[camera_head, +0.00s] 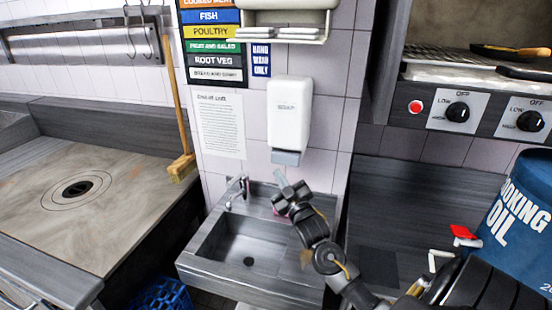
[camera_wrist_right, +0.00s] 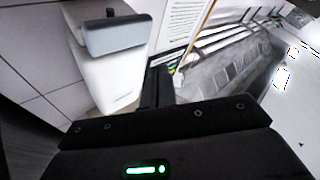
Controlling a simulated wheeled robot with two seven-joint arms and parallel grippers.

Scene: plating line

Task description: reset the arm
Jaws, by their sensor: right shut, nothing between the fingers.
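My right arm reaches in from the lower right in the head view. Its gripper (camera_head: 281,180) is raised above the back edge of the small sink, just below the soap dispenser. In the right wrist view the dark fingers (camera_wrist_right: 157,86) are together with nothing between them. The white soap dispenser (camera_head: 289,112) hangs on the tiled wall and also shows to the left of the fingers in the wrist view (camera_wrist_right: 95,70). Whether the gripper touches it I cannot tell. My left gripper is not in view.
The metal hand sink (camera_head: 215,275) with its tap (camera_head: 236,192) lies below the gripper. A broom (camera_head: 180,110) leans by the left worktop (camera_head: 60,220). A blue cooking oil drum (camera_head: 515,220) stands at the right, under an appliance with control knobs (camera_head: 458,112). A blue crate (camera_head: 160,296) is on the floor.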

